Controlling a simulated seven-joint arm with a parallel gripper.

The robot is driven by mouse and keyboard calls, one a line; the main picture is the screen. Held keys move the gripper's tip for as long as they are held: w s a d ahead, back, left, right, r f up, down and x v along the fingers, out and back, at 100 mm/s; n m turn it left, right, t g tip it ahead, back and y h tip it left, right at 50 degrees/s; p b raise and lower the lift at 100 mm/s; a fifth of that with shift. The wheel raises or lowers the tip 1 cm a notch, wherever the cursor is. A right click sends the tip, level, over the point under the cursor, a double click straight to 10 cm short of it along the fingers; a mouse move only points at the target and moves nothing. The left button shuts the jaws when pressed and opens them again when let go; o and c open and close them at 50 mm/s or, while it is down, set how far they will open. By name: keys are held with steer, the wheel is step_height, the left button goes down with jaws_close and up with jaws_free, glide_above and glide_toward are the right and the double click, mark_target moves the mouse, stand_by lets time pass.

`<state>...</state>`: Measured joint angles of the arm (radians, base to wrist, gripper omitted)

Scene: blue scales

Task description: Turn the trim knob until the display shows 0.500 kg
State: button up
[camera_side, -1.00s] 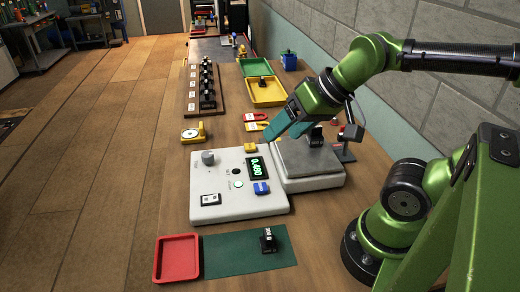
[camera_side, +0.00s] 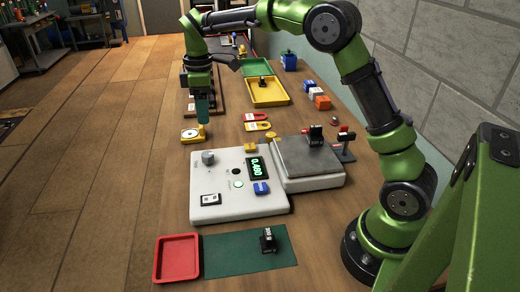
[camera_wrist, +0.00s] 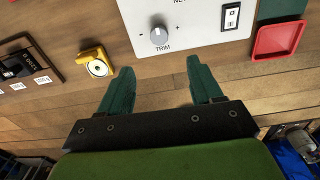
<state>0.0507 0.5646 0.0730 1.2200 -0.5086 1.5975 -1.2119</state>
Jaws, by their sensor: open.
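The trim knob (camera_side: 208,157) is a grey dial at the upper left of the white scale console (camera_side: 225,203). In the wrist view the knob (camera_wrist: 159,35) sits above the word TRIM, with its pointer line near the top. The display (camera_side: 259,168) reads 0.480 in green digits. A black weight (camera_side: 316,136) stands on the grey weighing plate (camera_side: 308,157). My gripper (camera_side: 202,121) is above the bench beyond the console, apart from the knob. In the wrist view my gripper (camera_wrist: 160,80) has its two teal fingers spread with nothing between them, the knob lying past their tips.
A yellow round-faced gauge (camera_side: 192,134) sits near my fingers. A red tray (camera_side: 177,258) and a green mat (camera_side: 230,255) with a black weight (camera_side: 268,241) lie in front. A yellow tray (camera_side: 268,92), red and yellow tags, and small coloured blocks (camera_side: 316,95) stand farther back.

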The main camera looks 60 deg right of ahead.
mark_target(209, 154)
steer(key=f+n, duration=0.1)
steer(key=f, duration=0.4)
steer(key=f+n, duration=0.1)
steer(key=f, duration=0.4)
steer(key=f+n, duration=0.1)
steer(key=f, duration=0.3)
steer(key=shift+w+d+f, duration=0.1)
steer(key=shift+w+f, duration=0.15)
steer(key=shift+f, duration=0.15)
steer(key=shift+c, duration=0.3)
steer(key=c, duration=1)
